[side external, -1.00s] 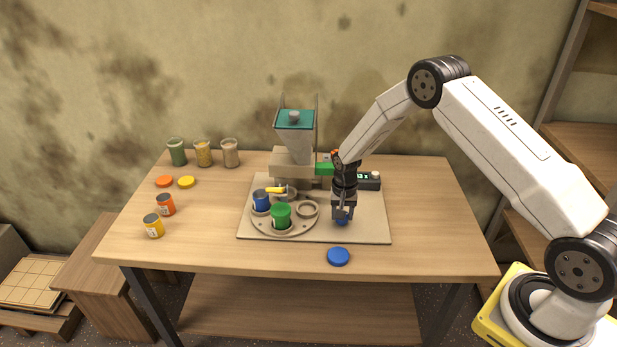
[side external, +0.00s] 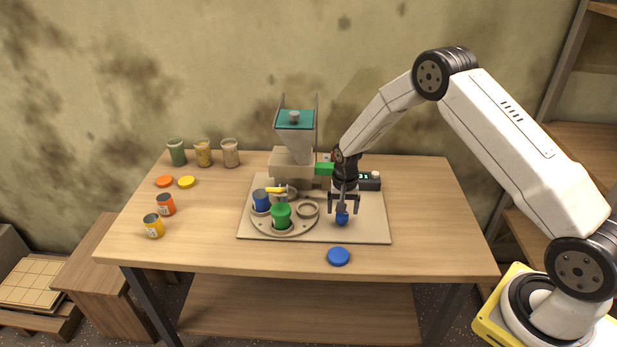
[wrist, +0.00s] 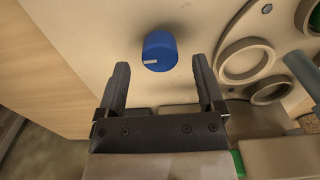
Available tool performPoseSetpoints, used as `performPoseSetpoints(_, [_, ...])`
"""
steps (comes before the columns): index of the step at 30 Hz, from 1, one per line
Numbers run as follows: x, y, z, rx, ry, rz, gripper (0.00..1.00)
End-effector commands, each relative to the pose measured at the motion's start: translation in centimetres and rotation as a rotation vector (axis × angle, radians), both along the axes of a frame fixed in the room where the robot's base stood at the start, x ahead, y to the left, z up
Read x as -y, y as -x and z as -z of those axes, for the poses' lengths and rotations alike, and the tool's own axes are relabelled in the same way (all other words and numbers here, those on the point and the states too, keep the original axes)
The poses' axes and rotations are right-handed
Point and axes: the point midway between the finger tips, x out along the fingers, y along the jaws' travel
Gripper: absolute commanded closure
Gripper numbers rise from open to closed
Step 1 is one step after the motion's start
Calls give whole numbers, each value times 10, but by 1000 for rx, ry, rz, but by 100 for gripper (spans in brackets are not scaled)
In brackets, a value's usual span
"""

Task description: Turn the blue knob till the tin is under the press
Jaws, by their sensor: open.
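The blue knob (side external: 342,219) stands on the beige board; in the wrist view (wrist: 159,50) a white mark shows on its side. My gripper (side external: 343,207) is open and empty just above the knob, with its fingers spread to either side. The round turntable (side external: 258,222) has several ring seats. A green tin (side external: 281,216) sits at its front and a blue tin (side external: 261,201) at its left; the right seat (side external: 308,210) is empty. A hopper machine (side external: 295,150) stands behind the turntable. I cannot tell which part is the press.
A blue lid (side external: 338,257) lies in front of the board. Orange (side external: 166,205) and yellow (side external: 154,226) cans, two lids and several jars (side external: 203,153) stand at the left. A small dark box with a display (side external: 369,181) is behind my gripper. The table's right side is clear.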

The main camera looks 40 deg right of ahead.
Motion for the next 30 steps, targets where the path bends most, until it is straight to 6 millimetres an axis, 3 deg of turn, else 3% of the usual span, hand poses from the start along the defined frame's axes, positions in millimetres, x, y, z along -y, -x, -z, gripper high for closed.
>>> performPoseSetpoints(13, [0, 0, -50, 2, 1, 0, 13])
performPoseSetpoints(30, [-1, 1, -58, 2, 1, -5, 13])
